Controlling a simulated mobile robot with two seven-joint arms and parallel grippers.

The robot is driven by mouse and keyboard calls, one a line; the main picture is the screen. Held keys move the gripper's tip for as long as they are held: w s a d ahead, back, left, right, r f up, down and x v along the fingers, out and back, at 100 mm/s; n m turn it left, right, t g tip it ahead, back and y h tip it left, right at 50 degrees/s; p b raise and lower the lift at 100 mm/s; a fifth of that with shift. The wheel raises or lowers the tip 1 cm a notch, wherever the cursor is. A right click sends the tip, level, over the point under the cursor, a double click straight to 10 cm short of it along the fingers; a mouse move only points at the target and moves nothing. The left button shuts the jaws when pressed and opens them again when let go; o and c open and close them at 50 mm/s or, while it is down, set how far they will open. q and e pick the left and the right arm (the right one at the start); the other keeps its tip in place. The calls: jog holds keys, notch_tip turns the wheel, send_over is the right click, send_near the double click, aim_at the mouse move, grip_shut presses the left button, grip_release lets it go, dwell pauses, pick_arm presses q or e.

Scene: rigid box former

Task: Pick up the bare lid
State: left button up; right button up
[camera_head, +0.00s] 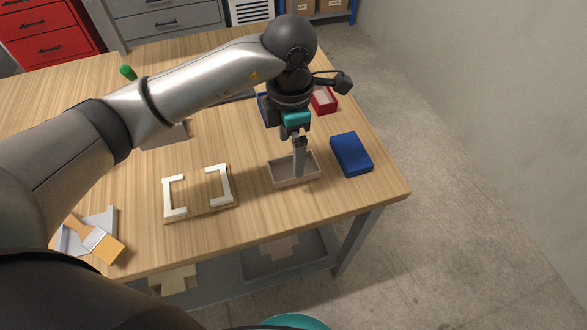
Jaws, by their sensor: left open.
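A shallow, open, grey-brown tray-like piece (281,181), which looks like the bare lid, lies hollow side up near the table's right front. My left gripper (299,170) points straight down at it. The fingers overlap the lid's middle and right part in the camera_head view. They show nearly edge-on, one behind the other; the jaws are open. I cannot tell whether the tips touch the lid. My right gripper is not in view.
A blue box (351,154) lies just right of the lid, and a red open box (324,100) behind. A wooden base with white corner brackets (198,193) is to the left. A brush (97,240) lies at the front left. The table's right edge is close.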

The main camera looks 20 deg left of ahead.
aim_at(286, 173)
pick_arm(q)
jog(key=f, duration=0.3)
jog(key=a+f, duration=0.1)
jog(key=shift+s+f, duration=0.3)
jog(key=shift+f, duration=0.1)
jog(key=shift+f+b, duration=0.3)
jog(key=shift+f, duration=0.1)
jog(key=shift+r, duration=0.1)
jog(key=c, duration=1.3)
jog(key=shift+o, duration=0.2)
jog(key=shift+w+r, duration=0.1)
